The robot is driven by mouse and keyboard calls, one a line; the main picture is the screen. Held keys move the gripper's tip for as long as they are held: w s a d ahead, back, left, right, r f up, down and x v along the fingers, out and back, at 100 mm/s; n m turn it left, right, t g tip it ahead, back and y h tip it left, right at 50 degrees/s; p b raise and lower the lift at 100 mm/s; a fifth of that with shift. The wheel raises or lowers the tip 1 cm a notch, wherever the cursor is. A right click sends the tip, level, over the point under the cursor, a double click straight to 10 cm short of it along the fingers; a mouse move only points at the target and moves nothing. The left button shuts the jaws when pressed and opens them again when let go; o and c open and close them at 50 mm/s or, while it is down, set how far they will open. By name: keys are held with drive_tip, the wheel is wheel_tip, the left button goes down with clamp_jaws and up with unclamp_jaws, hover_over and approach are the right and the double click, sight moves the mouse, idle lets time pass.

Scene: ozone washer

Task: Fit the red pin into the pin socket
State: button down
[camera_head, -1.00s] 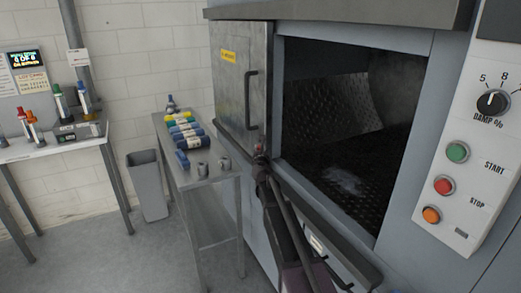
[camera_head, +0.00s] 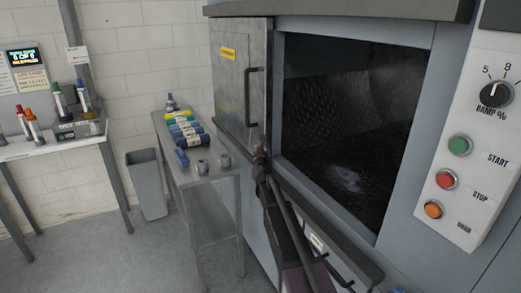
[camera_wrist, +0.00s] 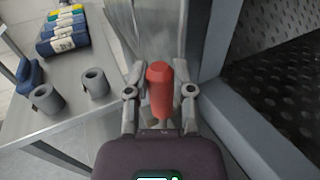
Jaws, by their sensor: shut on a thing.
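The red pin (camera_wrist: 160,92) is a short, thick rod standing between the fingers of my gripper (camera_wrist: 160,90) in the wrist view. The fingers are closed on its two sides, and its faceted top is in sight. The pin hardly shows there. I cannot pick out the pin socket for certain in either view.
A steel cart (camera_head: 212,190) at left holds several coloured rolls (camera_head: 184,130) and two grey hollow cylinders, one of them (camera_wrist: 95,83) nearest my gripper. The washer's dark chamber (camera_head: 345,130) is open at right.

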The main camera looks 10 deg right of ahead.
drive_tip(key=shift+f+b, duration=1.55)
drive_tip(key=shift+f, duration=0.05)
drive_tip(key=shift+c, duration=2)
unclamp_jaws()
drive_tip(key=shift+s, duration=0.1)
drive_tip(key=s+a, duration=0.1)
drive_tip(key=s, duration=1)
drive_tip(key=shift+s+a, duration=0.35)
drive_tip(key=shift+s, duration=0.05)
drive_tip(key=shift+d, duration=0.1)
